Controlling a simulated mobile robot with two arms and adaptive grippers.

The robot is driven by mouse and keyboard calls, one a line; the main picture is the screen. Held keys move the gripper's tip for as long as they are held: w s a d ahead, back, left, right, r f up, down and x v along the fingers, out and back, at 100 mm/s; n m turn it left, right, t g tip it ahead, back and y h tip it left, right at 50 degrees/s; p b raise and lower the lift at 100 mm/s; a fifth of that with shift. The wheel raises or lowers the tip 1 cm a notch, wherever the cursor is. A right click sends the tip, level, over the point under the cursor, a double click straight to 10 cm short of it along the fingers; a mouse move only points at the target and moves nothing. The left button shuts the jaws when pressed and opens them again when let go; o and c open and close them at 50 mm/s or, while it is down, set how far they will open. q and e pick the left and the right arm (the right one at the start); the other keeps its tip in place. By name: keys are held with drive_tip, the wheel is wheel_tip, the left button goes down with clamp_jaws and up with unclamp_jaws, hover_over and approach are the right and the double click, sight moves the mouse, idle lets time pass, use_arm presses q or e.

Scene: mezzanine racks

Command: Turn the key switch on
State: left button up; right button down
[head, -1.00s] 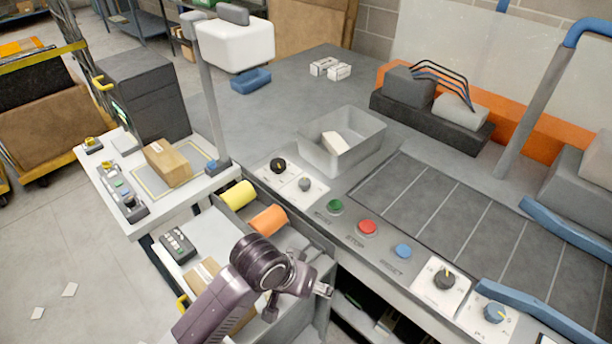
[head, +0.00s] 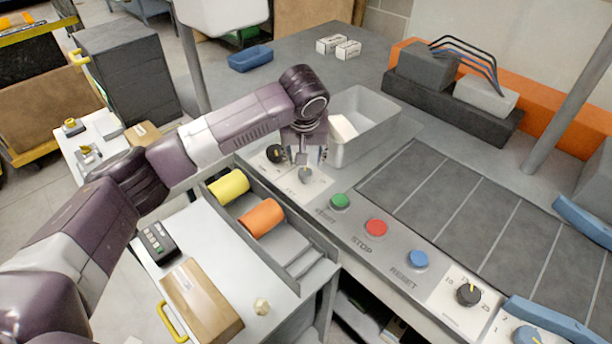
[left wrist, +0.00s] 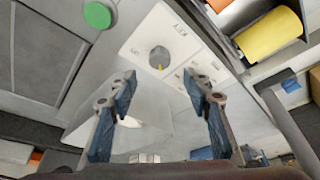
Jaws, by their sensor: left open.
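The key switch is a small grey knob (head: 305,175) on a white plate at the console's left end. In the left wrist view the knob (left wrist: 159,57) shows a yellow mark on its rim, and its plate (left wrist: 135,45) carries small lettering, apparently KEY. My left gripper (head: 306,158) is open, pointing down just above the knob. In the left wrist view its two blue fingertips (left wrist: 161,78) are spread, with the knob beyond the gap between them. I see no contact with the knob. My right gripper is not in view.
A black knob (head: 275,153) sits just left of the key switch, and a grey bin (head: 370,135) stands close to its right. Green (head: 340,201), red (head: 376,227) and blue (head: 417,259) buttons run along the console. Yellow (head: 229,186) and orange (head: 262,217) rolls lie in front.

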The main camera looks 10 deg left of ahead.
sight(305, 172)
use_arm(q)
drive_tip(key=shift+p+x, duration=0.65)
drive_tip(key=shift+x, duration=3.3)
drive_tip(key=shift+s, duration=0.1)
drive_tip(key=shift+c, duration=0.4)
drive_tip(key=c, duration=1)
